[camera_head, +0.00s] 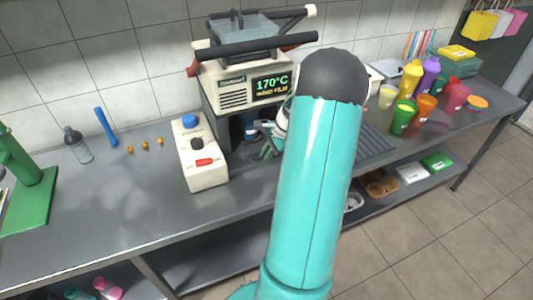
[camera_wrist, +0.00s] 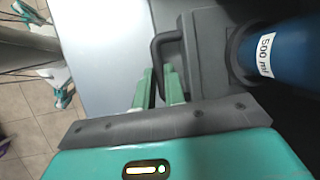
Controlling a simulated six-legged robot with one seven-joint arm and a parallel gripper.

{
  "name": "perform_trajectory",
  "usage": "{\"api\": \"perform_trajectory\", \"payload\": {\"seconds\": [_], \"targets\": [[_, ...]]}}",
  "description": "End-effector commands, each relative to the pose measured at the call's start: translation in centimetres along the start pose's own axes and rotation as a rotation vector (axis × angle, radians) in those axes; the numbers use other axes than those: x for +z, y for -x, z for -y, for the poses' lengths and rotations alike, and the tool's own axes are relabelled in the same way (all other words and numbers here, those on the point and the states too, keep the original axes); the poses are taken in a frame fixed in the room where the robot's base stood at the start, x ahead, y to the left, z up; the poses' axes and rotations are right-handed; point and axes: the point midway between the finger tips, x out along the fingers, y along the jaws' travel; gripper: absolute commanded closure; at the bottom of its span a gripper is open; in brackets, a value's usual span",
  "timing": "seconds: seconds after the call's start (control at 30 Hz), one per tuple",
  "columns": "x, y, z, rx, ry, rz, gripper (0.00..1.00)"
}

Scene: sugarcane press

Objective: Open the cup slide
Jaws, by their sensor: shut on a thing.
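The cup slide (camera_wrist: 207,50) is a dark grey plate with a black loop handle (camera_wrist: 155,52) on its left side in the wrist view. My gripper (camera_wrist: 158,75) is shut on this handle, with its green fingers on either side of the bar. A blue cup (camera_wrist: 295,60) with a "500 ml" label stands in the slide's round holder. In the head view the cup (camera_head: 250,124) sits in the dark bay under the press (camera_head: 232,98). My gripper (camera_head: 268,149) is in front of the bay, and my arm hides much of it.
A control box (camera_head: 202,168) with blue, black and red controls stands left of the bay. Bottles and coloured cups (camera_head: 425,106) stand at the right end of the counter. The counter's left front (camera_head: 120,200) is clear.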

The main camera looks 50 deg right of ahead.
Motion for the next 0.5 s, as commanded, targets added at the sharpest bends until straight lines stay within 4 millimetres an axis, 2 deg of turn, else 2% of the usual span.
{"api": "perform_trajectory", "payload": {"seconds": [0.27, 0.5], "targets": [[0.3, 0.6, -3.4, 0.001, -0.002, 0.0, 1.0], [0.8, 1.5, -8.8, 0.001, -0.003, 0.0, 1.0]]}}
